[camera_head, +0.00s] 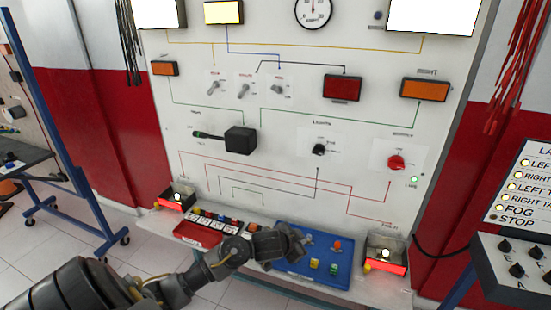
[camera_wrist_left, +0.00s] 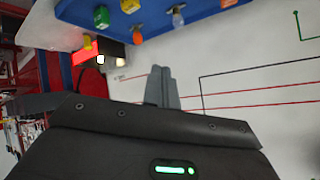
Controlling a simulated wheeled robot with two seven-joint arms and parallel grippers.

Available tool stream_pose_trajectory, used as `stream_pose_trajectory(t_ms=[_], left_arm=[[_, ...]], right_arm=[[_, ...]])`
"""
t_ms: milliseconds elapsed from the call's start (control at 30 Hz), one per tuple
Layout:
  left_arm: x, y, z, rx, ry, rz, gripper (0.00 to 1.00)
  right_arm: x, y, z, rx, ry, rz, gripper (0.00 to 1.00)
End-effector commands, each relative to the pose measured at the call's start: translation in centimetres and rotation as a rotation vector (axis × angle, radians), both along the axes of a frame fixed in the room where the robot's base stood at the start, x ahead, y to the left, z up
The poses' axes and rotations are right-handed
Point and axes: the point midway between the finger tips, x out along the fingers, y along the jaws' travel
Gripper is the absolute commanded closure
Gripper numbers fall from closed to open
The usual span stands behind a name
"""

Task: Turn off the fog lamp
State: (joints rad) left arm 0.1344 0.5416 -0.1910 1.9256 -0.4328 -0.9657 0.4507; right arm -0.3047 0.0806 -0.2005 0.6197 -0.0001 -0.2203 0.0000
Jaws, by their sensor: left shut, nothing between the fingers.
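The white trainer board (camera_head: 300,185) stands in front of me. Three small toggle switches, left (camera_head: 213,88), middle (camera_head: 244,90) and right (camera_head: 277,89), sit in a row on its upper part; their labels are too small to read. A black rotary knob (camera_head: 318,150) sits under the word LIGHTS, with a red knob (camera_head: 396,162) to its right. On the sign at right, the FOG indicator (camera_head: 498,209) looks lit. My left gripper (camera_head: 296,240) is shut and empty, low before the board, above the blue tray (camera_head: 335,277). Its closed fingers also show in the left wrist view (camera_wrist_left: 161,87). My right gripper is out of view.
A black stalk lever box (camera_head: 240,140) projects from the board. A red tray (camera_head: 192,236) and two lit lamp boxes, left (camera_head: 178,197) and right (camera_head: 385,255), stand on the ledge. A blue frame (camera_head: 50,130) stands at left, a black-knobbed control box (camera_head: 512,262) at right.

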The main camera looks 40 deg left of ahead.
Motion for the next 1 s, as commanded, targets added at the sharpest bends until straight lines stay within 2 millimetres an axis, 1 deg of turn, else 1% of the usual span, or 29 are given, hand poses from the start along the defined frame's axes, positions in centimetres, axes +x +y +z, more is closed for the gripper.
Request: stream_pose_trajectory(t_ms=[33, 67, 100, 167, 200, 233, 267, 300, 367, 400, 500, 600, 700, 800, 1000], left_arm=[[2.1, 1.1, 3.9, 0.027, -0.064, -0.017, 1.00], [3.0, 1.6, 6.0, 0.040, -0.097, -0.026, 1.00], [4.2, 2.4, 9.1, 0.058, -0.143, -0.039, 1.00], [5.7, 3.7, 14.0, 0.089, -0.209, -0.056, 1.00], [6.5, 4.6, 17.5, 0.112, -0.254, -0.065, 1.00], [6.9, 5.4, 20.3, 0.132, -0.288, -0.070, 1.00], [7.2, 6.1, 23.1, 0.151, -0.321, -0.074, 1.00], [7.3, 7.3, 26.8, 0.176, -0.363, -0.075, 1.00], [7.0, 9.0, 32.0, 0.213, -0.416, -0.071, 1.00], [6.6, 10.0, 35.0, 0.235, -0.445, -0.064, 1.00], [5.0, 12.4, 41.0, 0.275, -0.500, -0.038, 1.00], [3.5, 14.1, 44.8, 0.298, -0.534, -0.013, 1.00], [2.5, 15.1, 46.8, 0.310, -0.550, 0.005, 1.00], [2.0, 15.4, 47.5, 0.313, -0.556, 0.011, 1.00], [2.0, 15.5, 47.5, 0.311, -0.556, 0.012, 1.00]], right_arm=[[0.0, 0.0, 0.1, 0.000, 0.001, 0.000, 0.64], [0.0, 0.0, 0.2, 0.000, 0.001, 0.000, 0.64], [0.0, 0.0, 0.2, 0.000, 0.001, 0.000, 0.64], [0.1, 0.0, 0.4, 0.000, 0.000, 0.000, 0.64], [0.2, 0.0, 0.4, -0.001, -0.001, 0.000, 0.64], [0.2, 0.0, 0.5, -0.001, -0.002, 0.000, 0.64], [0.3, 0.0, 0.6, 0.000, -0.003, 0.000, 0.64], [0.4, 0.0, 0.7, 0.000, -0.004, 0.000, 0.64], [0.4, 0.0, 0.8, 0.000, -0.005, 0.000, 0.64], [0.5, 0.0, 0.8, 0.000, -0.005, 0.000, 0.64], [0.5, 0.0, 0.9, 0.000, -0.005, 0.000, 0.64], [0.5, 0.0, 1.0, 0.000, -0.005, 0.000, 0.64], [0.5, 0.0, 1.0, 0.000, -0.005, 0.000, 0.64], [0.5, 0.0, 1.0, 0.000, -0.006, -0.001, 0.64], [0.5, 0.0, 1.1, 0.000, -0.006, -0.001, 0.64]])
